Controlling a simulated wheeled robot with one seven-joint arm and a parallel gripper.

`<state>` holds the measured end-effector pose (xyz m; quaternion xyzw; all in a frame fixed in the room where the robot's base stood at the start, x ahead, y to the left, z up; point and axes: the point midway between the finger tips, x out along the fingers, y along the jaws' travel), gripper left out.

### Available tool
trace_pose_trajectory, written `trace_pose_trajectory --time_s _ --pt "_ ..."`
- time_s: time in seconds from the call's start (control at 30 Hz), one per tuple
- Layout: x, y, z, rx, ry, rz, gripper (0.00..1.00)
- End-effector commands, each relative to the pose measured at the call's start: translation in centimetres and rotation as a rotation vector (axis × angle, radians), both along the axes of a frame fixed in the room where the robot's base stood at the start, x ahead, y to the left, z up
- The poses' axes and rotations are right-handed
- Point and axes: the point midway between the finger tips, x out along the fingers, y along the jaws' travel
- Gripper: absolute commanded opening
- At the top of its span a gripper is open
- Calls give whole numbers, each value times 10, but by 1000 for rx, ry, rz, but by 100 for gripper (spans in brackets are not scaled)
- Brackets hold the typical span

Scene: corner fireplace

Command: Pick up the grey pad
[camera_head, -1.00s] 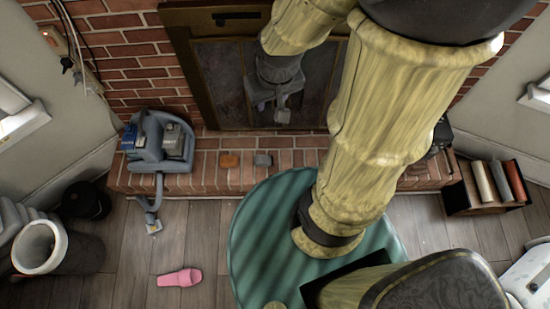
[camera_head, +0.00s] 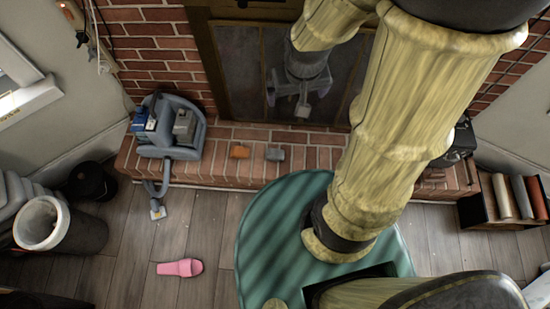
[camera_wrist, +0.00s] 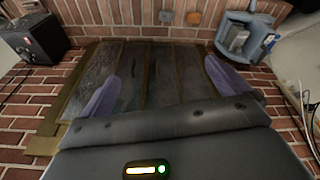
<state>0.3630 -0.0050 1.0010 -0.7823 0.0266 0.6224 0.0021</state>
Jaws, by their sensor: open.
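The grey pad (camera_head: 275,154) is a small block lying on the brick hearth, just right of an orange block (camera_head: 240,152). It also shows at the top of the wrist view (camera_wrist: 166,16), with the orange block to its right there. My gripper (camera_head: 299,96) is in the air in front of the dark fireplace screen, apart from the pad and above it in the head picture. In the wrist view its two purplish fingers (camera_wrist: 165,86) are spread wide with nothing held between them.
A dark box (camera_wrist: 33,38) stands on the hearth. A crate of rolls (camera_head: 505,198) is at right. Bare brick surrounds the pad.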

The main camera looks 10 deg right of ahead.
Motion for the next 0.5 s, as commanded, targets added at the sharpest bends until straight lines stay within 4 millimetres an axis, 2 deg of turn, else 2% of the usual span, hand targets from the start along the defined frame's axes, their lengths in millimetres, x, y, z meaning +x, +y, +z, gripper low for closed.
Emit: trace_pose_trajectory --time_s 0.03,0.5 --pt "4 -1 -31 -6 2 -8 100" --pt "44 -6 -171 -50 -12 -96 100"
